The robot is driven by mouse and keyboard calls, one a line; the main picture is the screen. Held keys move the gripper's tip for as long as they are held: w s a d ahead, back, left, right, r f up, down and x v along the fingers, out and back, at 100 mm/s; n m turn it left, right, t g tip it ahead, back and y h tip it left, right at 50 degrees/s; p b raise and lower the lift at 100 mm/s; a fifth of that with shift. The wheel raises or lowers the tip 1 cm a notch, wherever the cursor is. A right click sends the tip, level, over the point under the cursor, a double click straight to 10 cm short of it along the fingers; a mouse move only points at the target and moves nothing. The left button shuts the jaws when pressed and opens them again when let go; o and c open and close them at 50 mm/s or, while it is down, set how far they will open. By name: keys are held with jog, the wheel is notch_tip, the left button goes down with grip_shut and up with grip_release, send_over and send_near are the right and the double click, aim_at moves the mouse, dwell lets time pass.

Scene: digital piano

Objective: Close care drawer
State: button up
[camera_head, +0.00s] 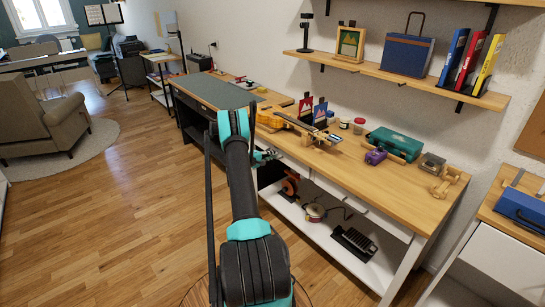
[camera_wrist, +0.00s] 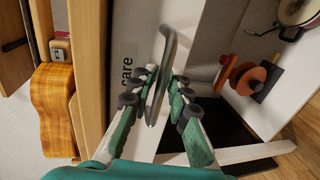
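The care drawer (camera_wrist: 145,18) shows in the wrist view as a light front with a "care" label (camera_wrist: 127,76), beside the wooden bench edge. Its curved metal handle (camera_wrist: 172,45) runs between my fingers. My gripper (camera_wrist: 164,76) is open, with one finger on each side of the handle; I cannot tell whether either pad touches it. In the head view my gripper (camera_head: 268,155) is at the bench's front edge, partly behind my arm. My arm hides most of the drawer there, so how far it stands out is unclear.
The workbench (camera_head: 395,190) carries a guitar (camera_head: 270,119), a green case (camera_head: 395,143) and small tools. The lower shelf (camera_head: 325,235) holds a reel (camera_head: 314,212) and a black item (camera_head: 355,243).

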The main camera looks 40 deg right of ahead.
jog(key=w+v, duration=0.1)
jog(key=v, duration=1.1)
jog(key=shift+s, duration=0.4)
jog(key=s+a+r+t+y, duration=0.1)
jog(key=s+a+r+y, duration=0.3)
jog(key=s+a+r, duration=0.35)
jog(key=s+a+r+t+y, duration=0.1)
jog(key=s+a+r+y, duration=0.25)
jog(key=a+r, duration=0.6)
jog(key=s+a+f+y, duration=0.2)
jog(key=s+a+y, duration=0.6)
jog(key=s+a, duration=1.6)
jog(key=s, duration=0.4)
jog(key=shift+a+m+t, duration=0.25)
jog(key=shift+m+t, duration=0.15)
